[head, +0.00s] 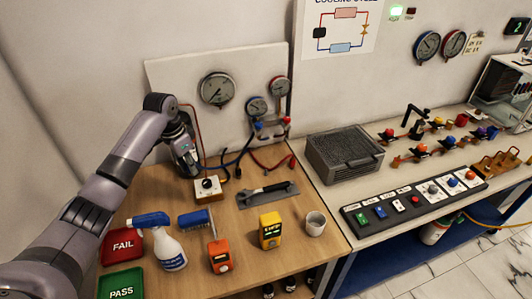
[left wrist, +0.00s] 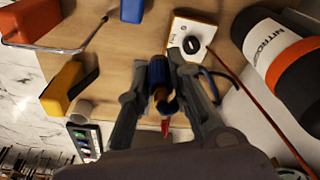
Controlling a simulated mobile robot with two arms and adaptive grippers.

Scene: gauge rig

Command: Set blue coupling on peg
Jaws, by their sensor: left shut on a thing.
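My left gripper (head: 190,172) hangs low over the back left of the wooden table, near the wall. In the left wrist view its fingers (left wrist: 163,95) are shut on the blue coupling (left wrist: 157,72), which has a brass-coloured end. In the head view the gripper hides the coupling. A dark blue hose (left wrist: 224,74) curves beside the fingers in the left wrist view. A gauge manifold (head: 271,128) with a blue and a red knob is on the wall to the right of the gripper. I cannot make out the peg. My right gripper is not in view.
A white box with a black knob (head: 207,188) is just below the gripper. A flat grey tool (head: 267,193), yellow meter (head: 270,231), orange meter (head: 219,256), spray bottle (head: 168,248) and cup (head: 315,224) stand on the table. A nitrogen cylinder (left wrist: 275,48) is close in the wrist view.

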